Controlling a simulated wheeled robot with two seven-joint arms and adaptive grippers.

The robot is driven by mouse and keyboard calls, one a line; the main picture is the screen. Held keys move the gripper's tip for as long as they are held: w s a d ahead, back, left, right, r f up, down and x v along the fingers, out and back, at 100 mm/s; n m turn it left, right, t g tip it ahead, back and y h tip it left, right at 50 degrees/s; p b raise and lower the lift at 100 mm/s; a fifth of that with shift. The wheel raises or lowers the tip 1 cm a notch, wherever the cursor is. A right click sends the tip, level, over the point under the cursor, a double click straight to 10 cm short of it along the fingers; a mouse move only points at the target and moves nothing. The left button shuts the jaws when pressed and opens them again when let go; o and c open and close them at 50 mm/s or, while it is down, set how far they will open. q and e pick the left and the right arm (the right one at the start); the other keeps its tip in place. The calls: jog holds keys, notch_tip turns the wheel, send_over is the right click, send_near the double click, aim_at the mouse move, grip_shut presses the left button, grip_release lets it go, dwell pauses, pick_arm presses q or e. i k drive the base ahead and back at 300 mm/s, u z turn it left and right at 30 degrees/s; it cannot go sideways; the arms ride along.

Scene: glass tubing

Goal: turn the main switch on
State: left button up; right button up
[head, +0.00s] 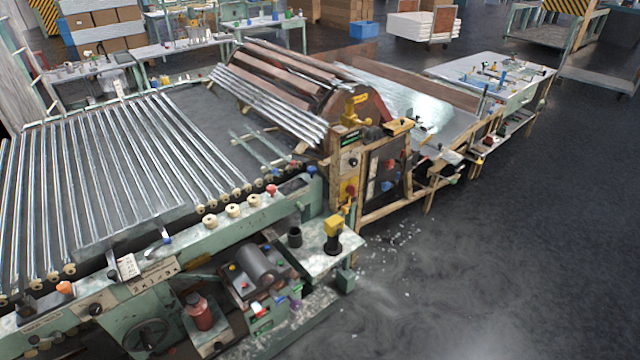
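A wooden-framed control box stands at the end of the drum machine. A narrow panel (349,163) on it carries a dark round knob (352,162), with a red and yellow part (348,190) below. A wider dark panel (384,172) beside it has small red and blue parts. I cannot tell which of these is the main switch, or its position. Neither of my grippers is in view.
A green machine bench (230,228) with glass tubes (110,160) fills the left. A low shelf (318,240) holding a yellow-topped black object (333,232) juts out before the panel. Glass shards (392,240) litter the floor. Open floor (520,250) lies right.

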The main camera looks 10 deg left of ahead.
aim_at(350, 189)
jog(key=u, duration=0.6)
jog(key=i, duration=0.65)
jog(key=u, duration=0.4)
